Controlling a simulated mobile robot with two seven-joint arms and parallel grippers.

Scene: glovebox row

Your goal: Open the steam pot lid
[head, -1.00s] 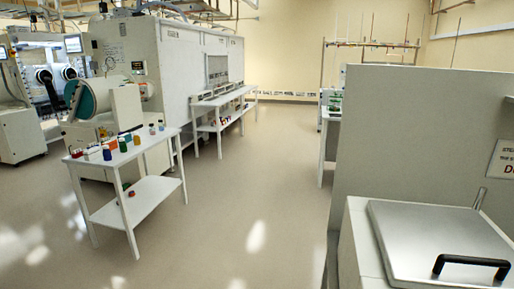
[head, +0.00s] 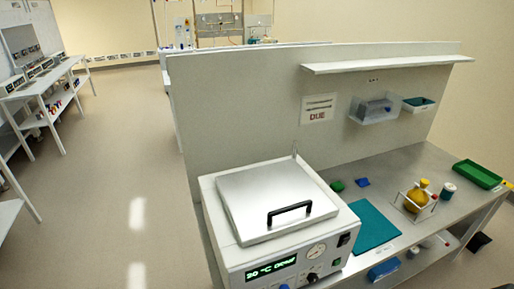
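The steam pot (head: 233,254) is a white box with a green lit display, a gauge and knobs on its front. It stands at the left end of a bench in the lower middle of the head view. Its lid (head: 255,197) is a flat silver plate that lies shut on top. A black bar handle (head: 289,211) sits near the lid's front edge. A thin upright rod stands behind the lid. Neither of my grippers is in view.
The grey bench (head: 404,176) runs right, with a teal mat (head: 362,226), a yellow flask (head: 415,200) in a wire stand and a green tray (head: 477,174). A partition with a shelf (head: 385,59) rises behind. The floor (head: 110,180) to the left is clear.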

